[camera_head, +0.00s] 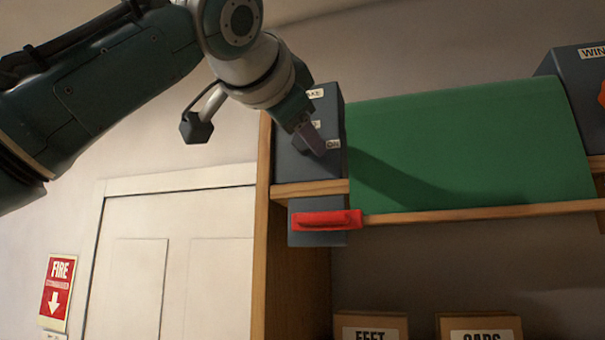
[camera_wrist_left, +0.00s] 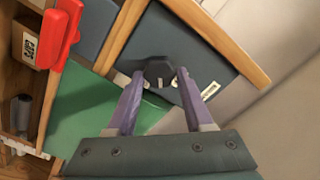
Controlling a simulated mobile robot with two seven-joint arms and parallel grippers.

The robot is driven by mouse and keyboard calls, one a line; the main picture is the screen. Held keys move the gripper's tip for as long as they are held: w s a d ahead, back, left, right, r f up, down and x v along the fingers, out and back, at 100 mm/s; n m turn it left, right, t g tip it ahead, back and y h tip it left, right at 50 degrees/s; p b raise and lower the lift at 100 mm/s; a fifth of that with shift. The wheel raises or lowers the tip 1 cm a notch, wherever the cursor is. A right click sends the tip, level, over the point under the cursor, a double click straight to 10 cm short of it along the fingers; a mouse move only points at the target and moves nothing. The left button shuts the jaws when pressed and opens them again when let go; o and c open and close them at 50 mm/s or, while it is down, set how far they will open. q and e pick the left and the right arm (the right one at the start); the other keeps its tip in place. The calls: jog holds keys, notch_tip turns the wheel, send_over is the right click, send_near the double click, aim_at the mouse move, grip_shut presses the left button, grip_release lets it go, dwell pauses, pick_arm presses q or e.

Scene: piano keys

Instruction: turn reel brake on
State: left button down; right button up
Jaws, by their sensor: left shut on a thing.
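The reel brake box (camera_head: 330,105) is a dark blue-grey housing at the left end of the wooden shelf, with a label ending in "AKE" at its top and an "ON" label lower down. In the left wrist view, a dark round knob (camera_wrist_left: 158,69) sits on the face of the box (camera_wrist_left: 197,42). My left gripper (camera_head: 312,142) reaches the box from the upper left. Its purple fingers (camera_wrist_left: 160,80) are shut on the knob, one on each side. In the head view the fingers and wrist hide the knob. My right gripper is not in view.
A green sheet (camera_head: 470,145) hangs right of the box. A red handle (camera_head: 325,220) is below it. A second blue-grey box (camera_head: 578,75) stands at far right. Cartons (camera_head: 372,324) sit below. A white door (camera_head: 170,260) and fire sign (camera_head: 57,290) are left.

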pick_arm(q)
jog(key=shift+f+m, duration=0.15)
jog(key=shift+m, duration=3.95)
jog(key=shift+c, duration=1.5)
grip_release()
